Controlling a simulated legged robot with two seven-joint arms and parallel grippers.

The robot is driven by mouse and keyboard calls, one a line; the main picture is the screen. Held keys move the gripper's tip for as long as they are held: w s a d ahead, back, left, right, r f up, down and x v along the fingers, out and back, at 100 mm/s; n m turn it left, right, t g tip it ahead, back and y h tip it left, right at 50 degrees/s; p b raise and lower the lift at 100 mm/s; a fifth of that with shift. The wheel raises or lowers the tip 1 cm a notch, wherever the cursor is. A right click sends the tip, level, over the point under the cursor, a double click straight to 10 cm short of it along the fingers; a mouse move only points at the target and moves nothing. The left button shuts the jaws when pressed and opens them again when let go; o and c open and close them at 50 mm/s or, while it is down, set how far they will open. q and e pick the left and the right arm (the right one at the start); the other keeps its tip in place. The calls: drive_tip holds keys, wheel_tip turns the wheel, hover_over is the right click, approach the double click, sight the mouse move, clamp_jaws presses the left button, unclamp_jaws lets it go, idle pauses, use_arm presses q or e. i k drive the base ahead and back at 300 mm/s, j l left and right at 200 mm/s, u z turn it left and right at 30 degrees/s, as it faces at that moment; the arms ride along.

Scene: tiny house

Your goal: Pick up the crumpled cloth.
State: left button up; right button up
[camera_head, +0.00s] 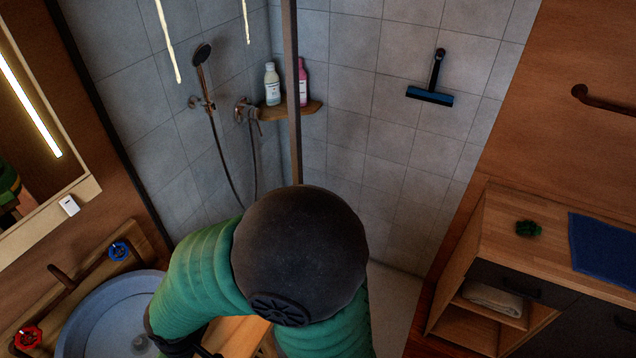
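A small crumpled dark green cloth (528,229) lies on the wooden top of the cabinet (500,222) at the right. Nothing touches it, and it sits left of a flat blue towel (603,250). A green ribbed arm of mine with a large dark round joint fills the bottom middle, far left of the cloth. Its lower end turns dark beside the basin and is cut off by the bottom edge. I cannot make out gripper fingers on it. Neither gripper shows clearly, and none is near the cloth.
A round basin (105,318) with red and blue taps stands at the lower left. A shower with a corner shelf of bottles (271,84) and a squeegee (431,95) is behind. A beige towel (492,299) lies in the cabinet's open shelf. Bare wood surrounds the cloth.

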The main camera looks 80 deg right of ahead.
sight(527, 227)
drive_tip(key=z, duration=3.95)
drive_tip(key=u, duration=2.6)
drive_tip(key=k+u, duration=0.2)
drive_tip(key=u, duration=0.3)
drive_tip(key=k+j+u, duration=0.15)
drive_tip(key=u, duration=0.35)
drive_tip(key=z, duration=2.95)
